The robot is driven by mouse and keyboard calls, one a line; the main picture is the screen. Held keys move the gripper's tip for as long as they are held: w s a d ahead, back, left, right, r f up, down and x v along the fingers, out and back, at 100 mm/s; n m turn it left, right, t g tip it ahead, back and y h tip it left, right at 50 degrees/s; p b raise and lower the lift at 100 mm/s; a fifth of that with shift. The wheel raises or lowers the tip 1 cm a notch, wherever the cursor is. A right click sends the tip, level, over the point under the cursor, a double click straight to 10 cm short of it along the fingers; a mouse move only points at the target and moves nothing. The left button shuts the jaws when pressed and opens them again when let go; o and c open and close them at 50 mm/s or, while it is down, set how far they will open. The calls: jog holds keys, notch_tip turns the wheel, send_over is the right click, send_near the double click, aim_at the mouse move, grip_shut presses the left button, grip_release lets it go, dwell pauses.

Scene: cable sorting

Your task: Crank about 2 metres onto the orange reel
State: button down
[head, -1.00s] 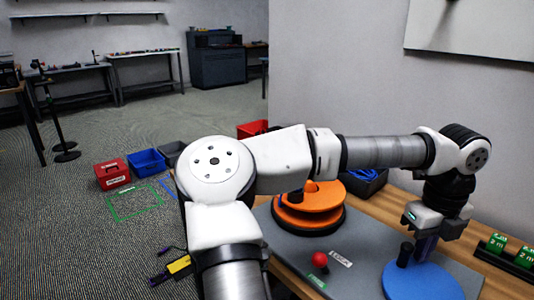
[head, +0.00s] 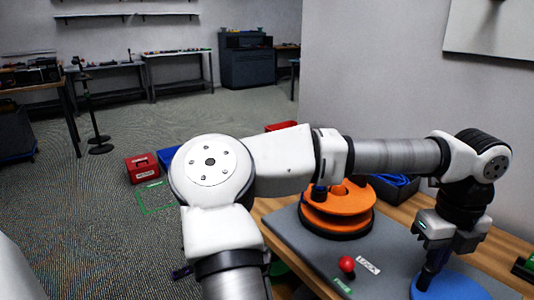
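The orange reel (head: 350,202) sits on a dark round base on the grey board (head: 392,240), with a dark crank knob (head: 319,193) on its top. My arm passes in front of its upper back part. A blue disc (head: 455,289) lies at the lower right, partly cut off by the picture's edge. My gripper (head: 432,268) points down over the left part of the blue disc, at a dark upright post there. Fingers and post blend together, so I cannot tell whether it grips the post. It is well right of the orange reel.
A red ball knob (head: 347,264) and a white label (head: 368,265) are on the board's front. A blue bin with dark cable (head: 395,188) stands behind the reel. A green block (head: 531,264) is at the right edge. Red crate (head: 142,169) on the floor.

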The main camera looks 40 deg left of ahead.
notch_tip(320, 180, up, 7)
jog(key=p, duration=0.4)
jog(key=shift+d, duration=0.15)
dwell(1.5)
